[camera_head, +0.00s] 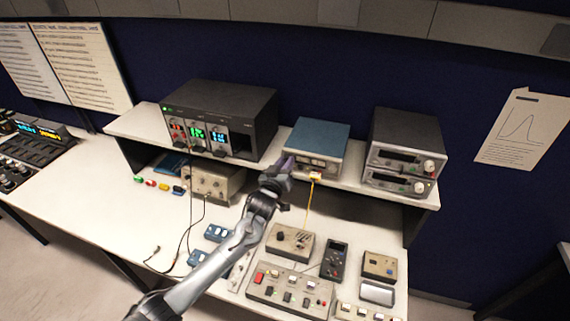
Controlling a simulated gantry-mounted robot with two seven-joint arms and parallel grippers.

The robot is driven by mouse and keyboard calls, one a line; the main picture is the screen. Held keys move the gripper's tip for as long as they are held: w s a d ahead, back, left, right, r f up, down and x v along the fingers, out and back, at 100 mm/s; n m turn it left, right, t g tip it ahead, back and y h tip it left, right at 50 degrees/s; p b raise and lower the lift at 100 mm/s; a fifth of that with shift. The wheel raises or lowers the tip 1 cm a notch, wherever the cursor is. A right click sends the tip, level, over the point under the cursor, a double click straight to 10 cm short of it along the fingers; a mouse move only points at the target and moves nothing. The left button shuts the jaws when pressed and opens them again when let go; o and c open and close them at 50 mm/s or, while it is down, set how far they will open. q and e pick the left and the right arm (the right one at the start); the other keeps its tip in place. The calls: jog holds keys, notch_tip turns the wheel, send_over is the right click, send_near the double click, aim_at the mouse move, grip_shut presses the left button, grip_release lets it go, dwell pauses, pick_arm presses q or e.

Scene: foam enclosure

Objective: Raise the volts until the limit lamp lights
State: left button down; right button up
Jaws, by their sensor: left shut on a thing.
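A blue-topped instrument (318,136) stands on the raised shelf, with meters or controls on its front panel. My left gripper (289,165) reaches the left end of that panel. It is shut on what looks like a knob there; the gripper hides the knob itself. A small yellow-and-white piece with a yellow lead (311,197) hangs from the front of the instrument, just right of my gripper. The volts marking and the limit lamp are too small to make out, so I cannot tell whether a lamp is lit. My right gripper is not in view.
A black rack unit (222,112) with red, green and blue displays stands left on the shelf. Two stacked grey units (403,150) stand right. Below are a beige instrument (213,181), a control box (290,243), a handheld meter (334,260) and a switch panel (290,291). The bench's left part is mostly clear.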

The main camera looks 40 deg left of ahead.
pick_arm(q)
jog(key=shift+d+m+p, duration=0.1)
jog(key=shift+m+p, duration=1.1)
jog(key=shift+m, duration=2.9)
jog(key=c, duration=0.9)
grip_release()
